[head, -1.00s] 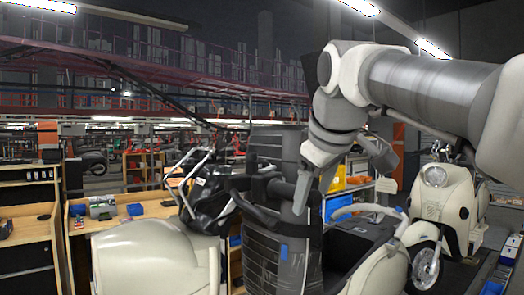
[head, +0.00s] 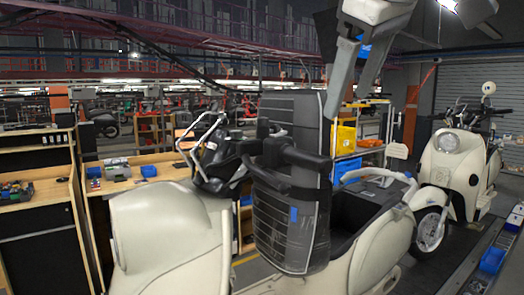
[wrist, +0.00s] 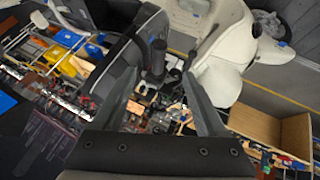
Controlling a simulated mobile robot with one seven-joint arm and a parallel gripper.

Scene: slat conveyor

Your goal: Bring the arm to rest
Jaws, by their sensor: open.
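My gripper (head: 347,104) hangs from the top of the head view, fingers pointing down, in front of the upper right part of the dark grey seat-like panel (head: 290,215). In the wrist view my gripper (wrist: 157,88) shows two fingers spread apart with nothing between them. The arm is raised, and most of it is out of the head view. A cream scooter (head: 165,240) stands below with the dark panel upright against it and black handlebar grips (head: 290,155) in front. I cannot tell how far the fingers are from the panel.
A second cream scooter (head: 455,165) stands at right beside a conveyor edge with a blue bin (head: 492,259). Wooden workbenches (head: 130,183) stand at left. A shelf with yellow bins (head: 346,139) is behind. The space around the raised gripper looks clear.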

